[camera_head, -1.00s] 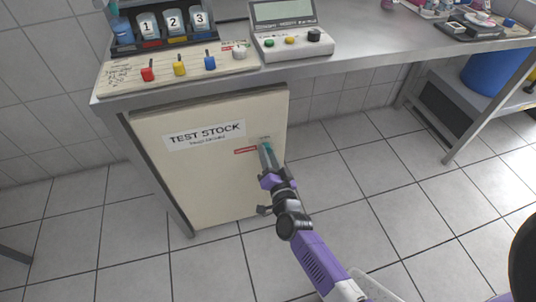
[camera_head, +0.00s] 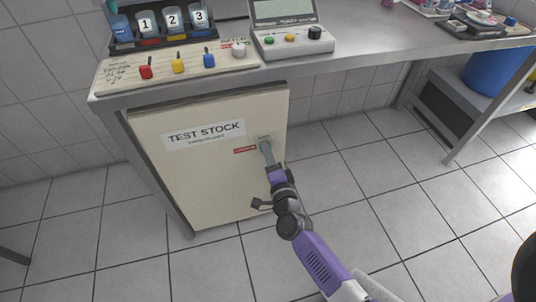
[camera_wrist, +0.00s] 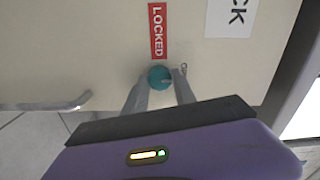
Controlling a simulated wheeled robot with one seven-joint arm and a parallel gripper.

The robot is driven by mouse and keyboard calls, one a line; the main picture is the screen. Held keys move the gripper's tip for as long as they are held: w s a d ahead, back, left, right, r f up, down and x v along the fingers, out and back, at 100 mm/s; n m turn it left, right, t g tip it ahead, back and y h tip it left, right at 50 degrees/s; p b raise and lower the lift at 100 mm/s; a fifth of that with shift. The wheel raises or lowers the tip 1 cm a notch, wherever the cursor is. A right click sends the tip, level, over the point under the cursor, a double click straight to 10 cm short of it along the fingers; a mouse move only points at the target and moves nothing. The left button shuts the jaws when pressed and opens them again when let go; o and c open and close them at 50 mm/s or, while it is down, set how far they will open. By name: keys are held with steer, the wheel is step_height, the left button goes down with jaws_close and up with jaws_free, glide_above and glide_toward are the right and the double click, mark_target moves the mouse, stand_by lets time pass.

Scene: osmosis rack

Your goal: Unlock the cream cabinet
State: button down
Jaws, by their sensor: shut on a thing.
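The cream cabinet (camera_head: 190,175) stands under the bench, its front door appearing closed. It carries a white "TEST STOCK" label (camera_head: 204,133) and a small red sign (camera_head: 245,150). In the wrist view that sign (camera_wrist: 157,30) reads "LOCKED". A round teal knob-like piece (camera_wrist: 159,76) sits on the door just beside the sign. My gripper (camera_wrist: 162,84) has its two fingers on either side of the teal piece, shut on it. In the head view my gripper (camera_head: 266,148) reaches the door's right part and hides the teal piece.
A metal bar handle (camera_wrist: 60,105) shows at the left of the wrist view. Above, the bench holds a panel with coloured switches (camera_head: 178,66), a grey meter box (camera_head: 290,40) and numbered containers (camera_head: 160,24). A blue barrel (camera_head: 482,72) stands at the right. The tiled floor (camera_head: 370,180) is clear.

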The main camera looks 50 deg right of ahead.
stand_by(0.4)
steer(key=c, duration=1)
jaws_free()
steer(key=shift+s, duration=0.1)
steer(key=v, duration=0.7)
steer(key=shift+s+a+p, duration=0.2)
steer(key=shift+s+p, duration=0.1)
